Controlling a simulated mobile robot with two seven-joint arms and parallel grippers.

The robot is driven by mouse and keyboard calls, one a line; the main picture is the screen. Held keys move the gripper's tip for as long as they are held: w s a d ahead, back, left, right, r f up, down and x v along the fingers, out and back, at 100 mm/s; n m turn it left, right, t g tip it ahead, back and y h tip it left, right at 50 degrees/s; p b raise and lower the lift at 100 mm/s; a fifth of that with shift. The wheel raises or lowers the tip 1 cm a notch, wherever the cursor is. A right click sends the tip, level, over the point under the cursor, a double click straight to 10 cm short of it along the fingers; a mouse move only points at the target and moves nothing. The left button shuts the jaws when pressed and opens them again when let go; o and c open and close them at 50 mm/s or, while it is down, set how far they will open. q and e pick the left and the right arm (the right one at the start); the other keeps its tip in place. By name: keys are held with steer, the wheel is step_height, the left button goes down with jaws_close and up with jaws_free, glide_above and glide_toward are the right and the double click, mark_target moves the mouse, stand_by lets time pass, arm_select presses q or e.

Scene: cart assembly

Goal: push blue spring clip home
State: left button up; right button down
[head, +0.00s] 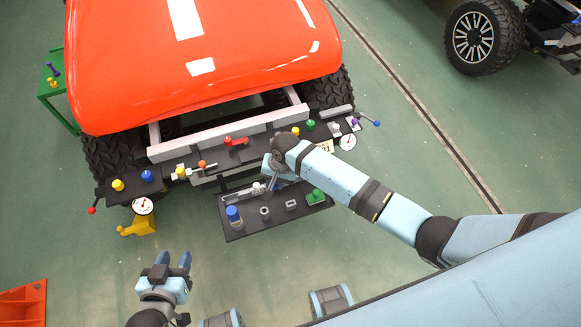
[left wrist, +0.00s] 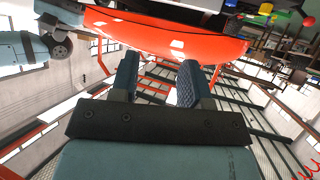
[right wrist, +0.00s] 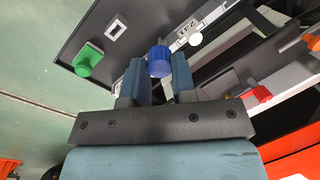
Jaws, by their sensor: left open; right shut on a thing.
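The blue spring clip (right wrist: 159,60) appears in the right wrist view as a blue ribbed knob between the fingertips of my right gripper (right wrist: 158,78). The gripper is shut on it. In the head view, my right gripper (head: 272,182) is low at the rear edge of the dark tray (head: 277,224), beside a pale labelled strip (head: 240,192) with a white knob (head: 256,186). The fingers hide most of the clip there. I cannot tell whether it is seated. My left gripper (head: 173,260) is open and empty, left of the tray and apart from it.
On the tray are a blue cylinder (head: 233,214), pale square pieces (head: 265,211) and a green piece (head: 316,196). Behind is the cart's dark front bar (head: 215,167) with coloured knobs and gauges, under an orange hood (head: 200,60). Open green floor lies left of the tray.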

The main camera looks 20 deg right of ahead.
arm_select(q)
steer(key=s+p, duration=0.1)
steer(key=s+a+g+p, duration=0.1)
steer(key=p, duration=0.1)
steer(key=shift+a+r+y, duration=0.2)
steer(key=shift+a+y, duration=0.1)
steer(key=shift+y, duration=0.1)
arm_select(e)
steer(key=s+d+h, duration=0.1)
steer(key=d+n, duration=0.1)
steer(key=s+d+f+n+h, duration=0.1)
steer(key=d, duration=0.1)
steer(key=shift+s+h, duration=0.3)
arm_select(q)
steer(key=shift+f+b, duration=0.6)
steer(key=shift+f, duration=0.05)
arm_select(e)
step_height(320, 180, down, 4)
steer(key=shift+f, duration=0.15)
arm_select(q)
steer(key=shift+r, duration=0.15)
steer(key=shift+r+p, duration=0.3)
steer(key=shift+p, duration=0.1)
steer(key=shift+r+p, duration=0.2)
steer(key=shift+p, duration=0.1)
